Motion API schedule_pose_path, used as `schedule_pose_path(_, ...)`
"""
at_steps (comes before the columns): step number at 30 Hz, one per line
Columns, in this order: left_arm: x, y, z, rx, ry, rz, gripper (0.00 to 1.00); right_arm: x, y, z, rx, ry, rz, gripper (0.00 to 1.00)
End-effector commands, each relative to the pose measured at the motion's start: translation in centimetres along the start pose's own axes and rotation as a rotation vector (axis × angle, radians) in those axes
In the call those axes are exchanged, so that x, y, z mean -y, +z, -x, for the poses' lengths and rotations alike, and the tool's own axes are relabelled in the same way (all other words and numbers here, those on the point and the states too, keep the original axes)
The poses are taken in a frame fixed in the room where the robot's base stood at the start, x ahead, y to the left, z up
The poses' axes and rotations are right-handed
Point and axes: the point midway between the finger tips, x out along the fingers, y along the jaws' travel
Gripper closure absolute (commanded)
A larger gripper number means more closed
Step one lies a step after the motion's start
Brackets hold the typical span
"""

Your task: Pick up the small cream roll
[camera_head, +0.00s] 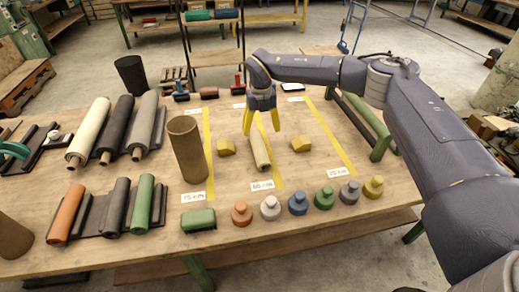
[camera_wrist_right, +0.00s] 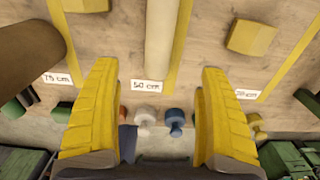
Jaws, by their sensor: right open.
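The small cream roll (camera_head: 261,155) lies on the wooden table (camera_head: 330,215), between two yellow blocks and beside a yellow tape stripe. My right gripper (camera_head: 262,130) is open and empty, its yellow fingers pointing down at the far end of the roll. In the right wrist view, the roll (camera_wrist_right: 162,40) runs down from the top edge, lined up with the gap between the open fingers (camera_wrist_right: 160,68). No contact shows. My left gripper is not in view.
Yellow blocks (camera_head: 226,148) (camera_head: 301,145) flank the roll. A tall brown tube (camera_head: 187,150) stands to its left. A large cream roll (camera_head: 90,130) lies further left. Several coloured knobbed weights (camera_head: 298,203) line the front, behind them a label card (camera_head: 262,185).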

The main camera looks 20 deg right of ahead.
Motion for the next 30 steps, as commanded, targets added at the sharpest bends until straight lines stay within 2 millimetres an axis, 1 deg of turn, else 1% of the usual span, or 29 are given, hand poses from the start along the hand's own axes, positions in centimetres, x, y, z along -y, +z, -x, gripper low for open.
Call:
schedule_pose_path(1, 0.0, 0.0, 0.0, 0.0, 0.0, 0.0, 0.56, 0.0, -0.1, -1.1, -0.004, 0.0, 0.0, 0.22)
schedule_pose_path(6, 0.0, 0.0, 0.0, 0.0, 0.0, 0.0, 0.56, -0.1, -0.1, -4.2, -0.004, 0.002, -0.001, 0.22)
schedule_pose_path(12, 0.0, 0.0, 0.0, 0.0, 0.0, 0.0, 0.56, -0.1, 0.0, -7.0, -0.001, 0.002, -0.002, 0.22)
schedule_pose_path(16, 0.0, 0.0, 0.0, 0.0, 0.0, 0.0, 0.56, -0.1, -0.1, -8.1, -0.002, 0.003, -0.001, 0.22)
schedule_pose_path(26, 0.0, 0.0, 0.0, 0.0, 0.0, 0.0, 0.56, -0.1, 0.0, -9.2, -0.001, 0.003, -0.001, 0.22)
schedule_pose_path(30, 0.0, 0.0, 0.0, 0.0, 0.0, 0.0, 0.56, -0.1, -0.1, -10.6, -0.003, 0.003, -0.001, 0.22)
